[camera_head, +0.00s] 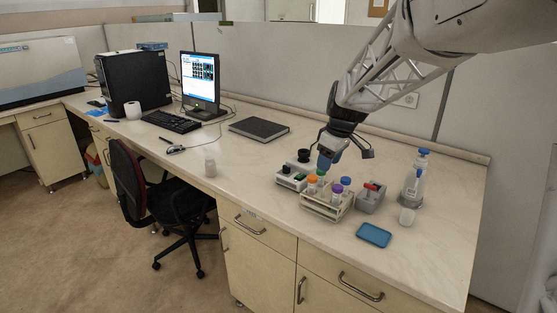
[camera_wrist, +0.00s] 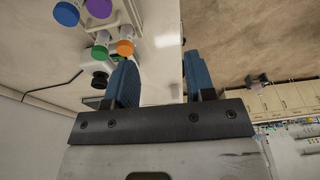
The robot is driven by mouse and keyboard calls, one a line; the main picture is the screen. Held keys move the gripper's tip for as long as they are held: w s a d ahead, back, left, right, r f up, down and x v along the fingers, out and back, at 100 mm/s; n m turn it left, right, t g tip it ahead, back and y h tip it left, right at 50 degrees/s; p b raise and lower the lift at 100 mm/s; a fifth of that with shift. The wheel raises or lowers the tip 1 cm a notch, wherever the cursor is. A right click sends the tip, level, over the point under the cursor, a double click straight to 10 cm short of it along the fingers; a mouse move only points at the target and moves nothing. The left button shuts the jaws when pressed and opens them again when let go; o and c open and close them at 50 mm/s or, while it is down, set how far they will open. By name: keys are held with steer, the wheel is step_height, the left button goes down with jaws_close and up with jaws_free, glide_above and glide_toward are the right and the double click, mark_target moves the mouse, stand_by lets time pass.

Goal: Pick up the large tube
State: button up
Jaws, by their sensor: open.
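A clear rack (camera_head: 327,211) on the bench holds several capped tubes. Their caps are an orange cap (camera_head: 312,179), a green cap (camera_head: 321,172), a purple cap (camera_head: 337,189) and a blue cap (camera_head: 346,181). My gripper (camera_head: 327,161) is just above and behind the rack in the head view. In the wrist view my gripper (camera_wrist: 161,78) has its two blue fingers apart with nothing between them. The orange cap (camera_wrist: 125,47) and green cap (camera_wrist: 100,52) lie up and left of the fingers, with the purple cap (camera_wrist: 99,7) and blue cap (camera_wrist: 66,12) beyond.
A white device with black knobs (camera_head: 290,179) stands left of the rack. A grey device with a red switch (camera_head: 371,200) and a blue-capped bottle (camera_head: 412,184) stand right. A blue pad (camera_head: 373,235) lies in front.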

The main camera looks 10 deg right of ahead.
mark_target(321, 177)
steer(key=w+d+f+n, duration=0.2)
steer(key=w+f, duration=0.2)
steer(key=w, duration=0.4)
steer(key=w+d+f+n+y, duration=0.1)
steer(key=w+d+f+n, duration=0.1)
steer(key=w+f, duration=0.3)
steer(key=w+d, duration=0.1)
steer(key=w, duration=0.2)
steer(key=shift+w+d+f+n, duration=0.15)
steer(key=shift+w+n, duration=0.15)
steer(key=shift+w, duration=0.1)
steer(key=shift+f, duration=0.1)
steer(key=shift+x, duration=1.2)
steer(key=shift+f, duration=0.1)
steer(key=shift+s+x, duration=0.15)
steer(key=shift+x, duration=1.1)
steer(key=shift+s+x, duration=0.1)
steer(key=shift+x, duration=1.2)
steer(key=shift+c, duration=0.2)
steer(key=c, duration=0.7)
